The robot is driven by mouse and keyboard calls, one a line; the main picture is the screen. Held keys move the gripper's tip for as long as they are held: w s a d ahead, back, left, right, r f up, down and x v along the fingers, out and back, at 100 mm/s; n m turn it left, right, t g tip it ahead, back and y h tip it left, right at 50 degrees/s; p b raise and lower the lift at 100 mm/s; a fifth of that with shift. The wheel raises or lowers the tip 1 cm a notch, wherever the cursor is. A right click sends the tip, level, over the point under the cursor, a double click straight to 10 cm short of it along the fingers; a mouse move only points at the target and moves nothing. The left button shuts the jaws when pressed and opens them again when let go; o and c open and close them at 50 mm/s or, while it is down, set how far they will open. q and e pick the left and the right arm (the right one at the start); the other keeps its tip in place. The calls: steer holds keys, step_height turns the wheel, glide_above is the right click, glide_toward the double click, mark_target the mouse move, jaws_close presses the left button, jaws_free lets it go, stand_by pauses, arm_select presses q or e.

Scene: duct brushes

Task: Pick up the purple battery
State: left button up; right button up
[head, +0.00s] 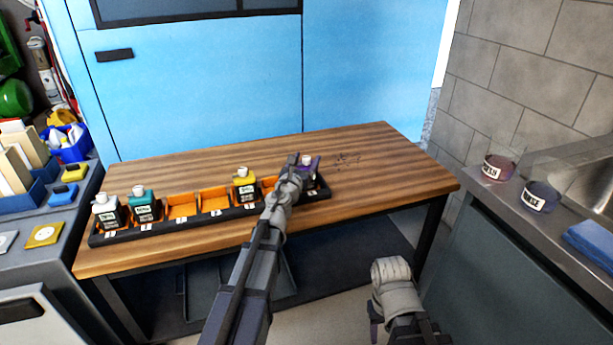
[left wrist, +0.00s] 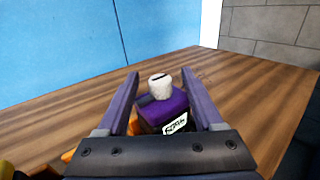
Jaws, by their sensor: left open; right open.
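The purple battery (left wrist: 165,108) has a white cap and a white label, and stands upright in the left wrist view. In the head view its white top (head: 306,159) and a purple edge show behind my left gripper (head: 303,165), which hides most of it. My left gripper is open, and in the left wrist view its two fingers (left wrist: 158,100) stand on either side of the battery. I cannot tell whether they touch it. My right gripper (head: 388,275) is low in front of the table, away from the battery, and holds nothing that I can see.
A black rack (head: 160,233) with orange slots runs along the table (head: 390,165). It holds a white battery (head: 106,212), a teal battery (head: 145,203) and a yellow battery (head: 244,184). A counter with two labelled bowls (head: 540,198) is at the right.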

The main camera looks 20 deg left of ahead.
arm_select(q)
steer(key=shift+w, duration=0.45)
steer(key=shift+s, duration=0.1)
jaws_close()
stand_by(1.0)
